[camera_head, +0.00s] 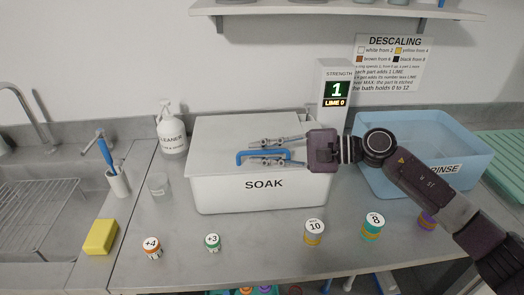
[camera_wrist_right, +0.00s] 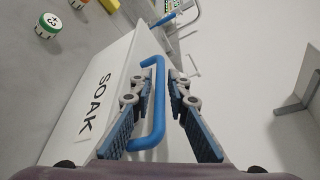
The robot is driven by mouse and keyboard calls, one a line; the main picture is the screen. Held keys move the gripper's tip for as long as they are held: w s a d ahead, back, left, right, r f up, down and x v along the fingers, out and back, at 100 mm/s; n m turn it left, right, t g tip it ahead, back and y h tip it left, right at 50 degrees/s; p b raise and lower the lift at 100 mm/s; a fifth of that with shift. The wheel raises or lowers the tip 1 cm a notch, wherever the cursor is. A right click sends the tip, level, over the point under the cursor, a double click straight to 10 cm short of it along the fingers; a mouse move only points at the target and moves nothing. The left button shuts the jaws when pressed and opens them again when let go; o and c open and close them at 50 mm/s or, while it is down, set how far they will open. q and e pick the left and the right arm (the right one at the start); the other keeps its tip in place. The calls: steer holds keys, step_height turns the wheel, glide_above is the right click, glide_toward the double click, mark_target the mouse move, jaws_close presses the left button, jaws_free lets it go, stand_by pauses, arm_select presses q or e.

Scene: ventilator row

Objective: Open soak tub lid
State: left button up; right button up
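The white soak tub (camera_head: 235,195), marked SOAK, stands on the counter with its lid (camera_head: 225,130) shut. A blue bar handle (camera_head: 246,155) is on the lid; it also shows in the right wrist view (camera_wrist_right: 159,75). My right gripper (camera_head: 268,151) reaches in from the right over the lid. Its fingers are apart, one on each side of the handle. In the right wrist view the handle lies between the fingers (camera_wrist_right: 155,95), closer to the left one, with a gap to the right one. My left gripper is not in view.
A blue rinse tub (camera_head: 400,185) stands right of the soak tub, by a strength display (camera_head: 336,92). A spray bottle (camera_head: 172,130), a glass (camera_head: 158,184) and a yellow sponge (camera_head: 100,237) are left. Several numbered round parts (camera_head: 314,232) line the counter front.

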jaws_close()
steer(key=shift+r, duration=0.1)
steer(key=w+r+m+g+h+p, duration=0.1)
steer(key=w+r, duration=0.6)
steer(key=r, duration=0.7)
steer(key=shift+m+g+p, duration=0.7)
steer(key=shift+m+p, duration=0.7)
steer(key=shift+m, duration=0.1)
steer(key=shift+o, duration=0.5)
jaws_free()
